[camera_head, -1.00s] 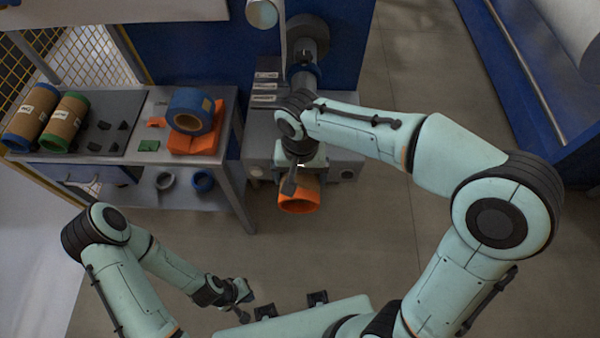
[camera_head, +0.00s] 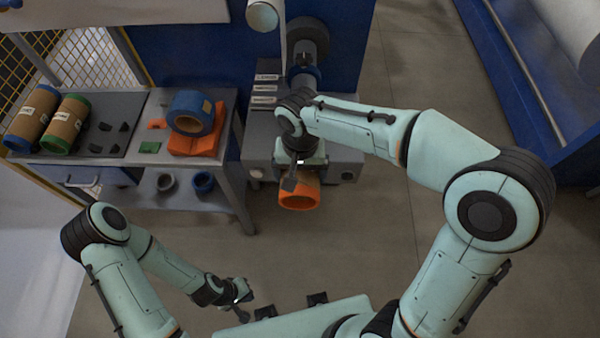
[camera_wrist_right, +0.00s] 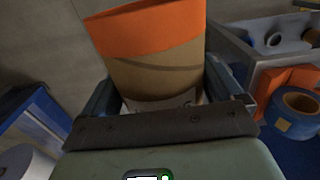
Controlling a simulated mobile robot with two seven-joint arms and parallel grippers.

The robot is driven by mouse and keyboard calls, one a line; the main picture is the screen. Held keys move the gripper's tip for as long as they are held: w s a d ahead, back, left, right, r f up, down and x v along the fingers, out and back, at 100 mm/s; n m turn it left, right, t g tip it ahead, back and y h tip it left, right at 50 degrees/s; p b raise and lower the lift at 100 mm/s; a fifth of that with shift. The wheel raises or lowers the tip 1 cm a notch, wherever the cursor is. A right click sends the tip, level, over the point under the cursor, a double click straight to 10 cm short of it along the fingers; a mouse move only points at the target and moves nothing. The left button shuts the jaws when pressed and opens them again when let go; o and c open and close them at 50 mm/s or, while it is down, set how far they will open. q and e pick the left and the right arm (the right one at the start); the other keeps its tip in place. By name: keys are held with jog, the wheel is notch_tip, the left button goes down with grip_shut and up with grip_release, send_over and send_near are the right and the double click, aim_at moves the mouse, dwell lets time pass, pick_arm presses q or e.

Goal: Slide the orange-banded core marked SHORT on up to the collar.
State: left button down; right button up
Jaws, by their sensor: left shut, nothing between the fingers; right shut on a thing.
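The orange-banded core (camera_head: 300,195) hangs below my right gripper (camera_head: 298,172) in the head view, its open orange end facing the camera. In the right wrist view the brown core (camera_wrist_right: 155,78) with its orange band sits between the fingers, and my right gripper (camera_wrist_right: 165,98) is shut on it. Part of its label shows at the fingers, too hidden to read. My left gripper (camera_head: 243,296) is shut and empty at the lower middle.
A bench at left holds a blue-ended core (camera_head: 35,118), a green-ended core (camera_head: 65,124) and a blue tape roll (camera_head: 190,112) on orange pieces. Rings lie on its lower shelf (camera_head: 150,190). Three labelled plates (camera_head: 265,88) stand beside the shaft. The floor (camera_head: 370,220) right of the core is clear.

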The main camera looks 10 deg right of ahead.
pick_arm(q)
jog(key=shift+w+r+p, duration=0.35)
jog(key=shift+w+r, duration=0.2)
jog(key=shift+r, duration=0.05)
pick_arm(e)
jog(key=shift+w+d, duration=0.15)
jog(key=shift+w, duration=0.45)
jog(key=shift+w+d, duration=0.15)
jog(key=shift+w, duration=0.45)
pick_arm(q)
jog(key=shift+r, duration=0.15)
pick_arm(e)
jog(key=shift+w+d+r+p, duration=0.1)
jog(key=shift+w+d+p, duration=0.15)
jog(key=shift+w, duration=0.3)
jog(key=shift+w+d+p, duration=0.2)
jog(key=shift+w+p, duration=0.3)
jog(key=shift+w, duration=0.45)
pick_arm(q)
jog(key=shift+w+r, duration=0.9)
jog(key=shift+w, duration=0.1)
pick_arm(e)
jog(key=shift+w, duration=0.2)
